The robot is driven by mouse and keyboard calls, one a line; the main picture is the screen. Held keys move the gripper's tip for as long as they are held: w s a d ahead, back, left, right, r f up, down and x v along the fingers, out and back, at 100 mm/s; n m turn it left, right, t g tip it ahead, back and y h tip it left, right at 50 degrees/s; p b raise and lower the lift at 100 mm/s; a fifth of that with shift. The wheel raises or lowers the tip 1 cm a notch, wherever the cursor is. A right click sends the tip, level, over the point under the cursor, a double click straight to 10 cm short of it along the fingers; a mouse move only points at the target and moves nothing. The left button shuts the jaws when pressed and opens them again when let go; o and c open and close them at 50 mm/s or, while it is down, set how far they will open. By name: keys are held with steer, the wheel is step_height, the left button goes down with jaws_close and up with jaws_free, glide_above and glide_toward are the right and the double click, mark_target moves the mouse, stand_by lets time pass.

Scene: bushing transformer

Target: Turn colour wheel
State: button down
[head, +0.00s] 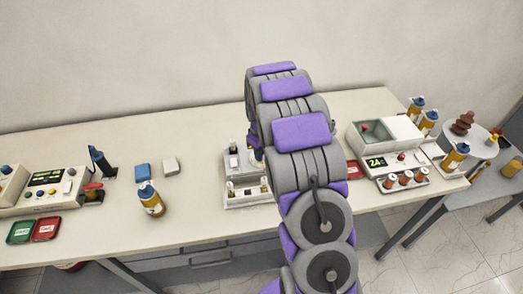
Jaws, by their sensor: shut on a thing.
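My arm, purple and grey, reaches from the bottom of the head view over the middle of the bench (205,225). Its links hide what lies behind them, and my gripper does not show. I cannot make out a colour wheel for sure. A pale device (240,190) with small fittings on top stands just left of my arm, partly covered by it. Part of a bottle with blue and amber colours (257,156) shows right behind it, at the arm's edge.
At left are a control box with a display (48,177), green (20,230) and red (46,228) trays and an amber bottle (151,200). At right are a white instrument (402,133), a vial rack (403,180) and several bottles.

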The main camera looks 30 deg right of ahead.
steer(key=m+p, duration=0.2)
steer(key=m, duration=0.3)
steer(key=shift+w, duration=0.1)
steer(key=shift+m, duration=0.3)
stand_by(0.4)
steer(key=c, duration=0.9)
jaws_free()
step_height(320, 180, up, 17)
steer(key=p, duration=0.2)
steer(key=shift+a+r, duration=0.15)
steer(key=shift+a, duration=0.05)
